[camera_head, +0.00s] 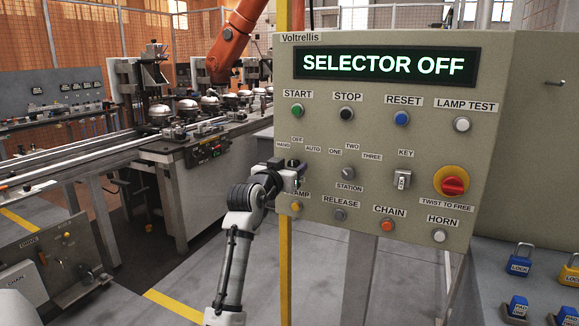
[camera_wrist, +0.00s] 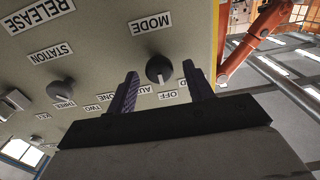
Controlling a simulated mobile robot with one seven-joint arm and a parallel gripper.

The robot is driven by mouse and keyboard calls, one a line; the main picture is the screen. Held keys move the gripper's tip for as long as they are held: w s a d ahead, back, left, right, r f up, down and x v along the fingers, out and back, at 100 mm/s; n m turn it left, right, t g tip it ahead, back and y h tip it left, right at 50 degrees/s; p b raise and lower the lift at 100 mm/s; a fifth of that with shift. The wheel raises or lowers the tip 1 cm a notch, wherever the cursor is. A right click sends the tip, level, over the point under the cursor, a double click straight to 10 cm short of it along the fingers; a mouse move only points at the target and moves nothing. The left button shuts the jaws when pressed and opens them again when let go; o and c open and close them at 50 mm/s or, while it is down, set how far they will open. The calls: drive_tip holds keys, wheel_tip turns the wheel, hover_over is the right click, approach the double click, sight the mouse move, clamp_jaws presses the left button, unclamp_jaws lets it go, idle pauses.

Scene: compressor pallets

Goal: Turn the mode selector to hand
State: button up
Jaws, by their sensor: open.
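The mode selector is a dark round knob (camera_wrist: 159,68) beside the MODE label in the wrist view, where the panel appears upside down. The OFF label (camera_wrist: 168,95) lies just below it in that picture, and a mark on the knob seems to face that way. My gripper (camera_wrist: 160,70) is open, with one dark finger on each side of the knob and visible gaps. Contact cannot be told. In the head view my gripper (camera_head: 295,167) is at the panel's left side and hides the knob. The display (camera_head: 383,65) reads SELECTOR OFF. The HAND label (camera_head: 283,144) is left of OFF.
The station selector (camera_head: 348,173) and key switch (camera_head: 403,179) are to the right. A red emergency stop (camera_head: 453,186) is at the right. A yellow post (camera_head: 285,260) stands close by my arm.

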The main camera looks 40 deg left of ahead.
drive_tip(key=c, duration=1)
drive_tip(key=shift+o, duration=0.2)
drive_tip(key=n+p, duration=0.3)
drive_tip(key=n, duration=0.1)
drive_tip(key=shift+r+n+p, duration=0.1)
drive_tip(key=shift+n+p, duration=0.2)
drive_tip(key=shift+p, duration=0.1)
drive_tip(key=shift+a+n+p, duration=0.1)
drive_tip(key=shift+n+p, duration=1.3)
drive_tip(key=shift+n, duration=0.6)
drive_tip(key=shift+f, duration=0.2)
drive_tip(key=o, duration=1)
drive_tip(key=shift+c, duration=0.2)
